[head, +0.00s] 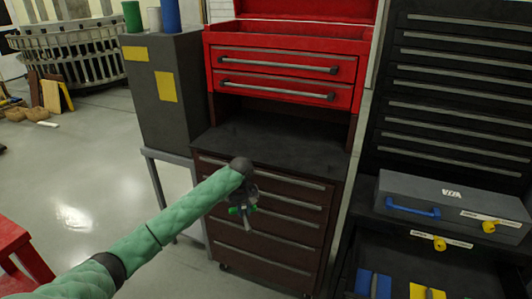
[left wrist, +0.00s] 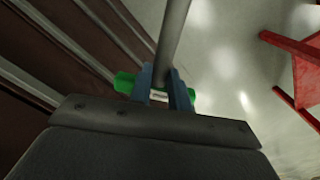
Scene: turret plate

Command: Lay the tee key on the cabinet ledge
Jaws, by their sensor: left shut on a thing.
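My left gripper (head: 246,207) is shut on the tee key, in front of the upper drawers of the cabinet and below the ledge's front edge. The tee key has a green crossbar (left wrist: 125,82) and a grey shaft (left wrist: 174,35). In the left wrist view the blue fingers (left wrist: 164,90) close around the middle of the crossbar. In the head view the key (head: 247,222) is small and partly hidden by the gripper, its shaft pointing downward. The cabinet ledge (head: 285,140) is a dark flat top under the red chest; its visible surface is bare. My right gripper is not in view.
Red drawers (head: 280,75) with long handles overhang the ledge's back. A grey cabinet (head: 170,95) with cans on top stands left. A grey toolbox (head: 450,205) sits in the black cabinet at right. A red stand (head: 20,250) is at lower left.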

